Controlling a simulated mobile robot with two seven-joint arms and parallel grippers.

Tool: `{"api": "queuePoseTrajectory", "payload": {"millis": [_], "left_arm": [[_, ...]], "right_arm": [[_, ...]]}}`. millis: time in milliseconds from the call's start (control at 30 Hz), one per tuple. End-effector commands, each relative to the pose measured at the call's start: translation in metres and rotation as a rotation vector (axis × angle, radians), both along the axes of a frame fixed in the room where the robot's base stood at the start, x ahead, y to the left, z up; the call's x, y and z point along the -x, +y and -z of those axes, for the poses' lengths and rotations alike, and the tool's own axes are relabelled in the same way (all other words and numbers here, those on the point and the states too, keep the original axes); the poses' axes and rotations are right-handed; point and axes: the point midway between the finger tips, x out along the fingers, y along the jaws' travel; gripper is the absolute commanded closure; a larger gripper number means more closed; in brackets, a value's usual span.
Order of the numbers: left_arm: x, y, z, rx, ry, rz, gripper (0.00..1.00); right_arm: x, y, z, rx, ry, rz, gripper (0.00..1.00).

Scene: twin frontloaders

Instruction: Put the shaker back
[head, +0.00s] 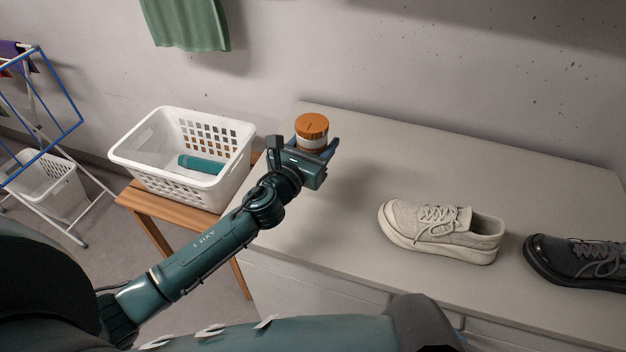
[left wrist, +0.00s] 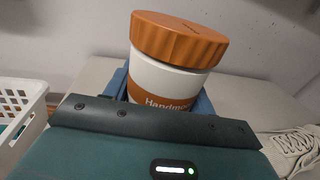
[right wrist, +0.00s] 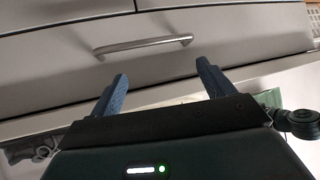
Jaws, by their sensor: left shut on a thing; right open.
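The shaker (head: 311,131) is a white jar with an orange-brown ridged lid and an orange label; in the left wrist view (left wrist: 172,65) the label's lettering starts "Handm". My left gripper (head: 318,150) is shut on the shaker near the left end of the grey-white countertop (head: 350,200). The shaker looks upright in the head view; its base is hidden by the gripper, so I cannot tell whether it touches the top. My right gripper (right wrist: 162,88) is open and empty, facing a drawer front with a metal handle (right wrist: 145,45).
A white laundry basket (head: 180,165) with a teal item inside stands on a wooden stool (head: 165,207) left of the counter. A beige shoe (head: 440,230) and a black shoe (head: 575,262) sit on the counter. The counter's back middle is clear. A drying rack (head: 45,120) stands far left.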

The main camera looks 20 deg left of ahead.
Motion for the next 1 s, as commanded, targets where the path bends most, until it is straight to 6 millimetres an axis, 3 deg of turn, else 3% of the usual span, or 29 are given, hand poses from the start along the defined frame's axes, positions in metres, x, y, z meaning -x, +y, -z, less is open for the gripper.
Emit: {"api": "queuePoseTrajectory", "payload": {"millis": [33, 100, 333, 500, 733, 933, 967, 1000], "left_arm": [[0.000, 0.000, 0.016, 0.005, 0.002, -0.002, 0.70], [0.001, 0.000, 0.026, 0.004, 0.002, -0.002, 0.70], [0.000, 0.000, 0.042, 0.001, -0.001, -0.001, 0.70], [0.001, 0.000, 0.069, 0.002, 0.000, -0.003, 0.70], [0.001, 0.000, 0.070, -0.002, -0.002, -0.001, 0.70], [0.001, 0.000, 0.075, -0.002, -0.002, -0.001, 0.70], [0.001, 0.000, 0.074, -0.001, -0.001, -0.001, 0.42], [0.001, 0.000, 0.073, -0.001, -0.001, -0.001, 0.39]], "right_arm": [[0.000, 0.002, 0.007, -0.001, -0.007, -0.008, 0.19], [0.000, 0.005, 0.007, -0.006, -0.016, -0.018, 0.19], [-0.003, 0.011, 0.004, -0.019, -0.039, -0.028, 0.19], [-0.005, 0.014, 0.010, -0.026, -0.062, -0.038, 0.19], [-0.006, 0.019, 0.001, -0.030, -0.080, -0.058, 0.19], [-0.006, 0.019, 0.005, -0.035, -0.080, -0.057, 0.19], [-0.006, 0.019, 0.003, -0.035, -0.080, -0.057, 0.19], [-0.006, 0.019, 0.003, -0.035, -0.080, -0.056, 0.19]]}}
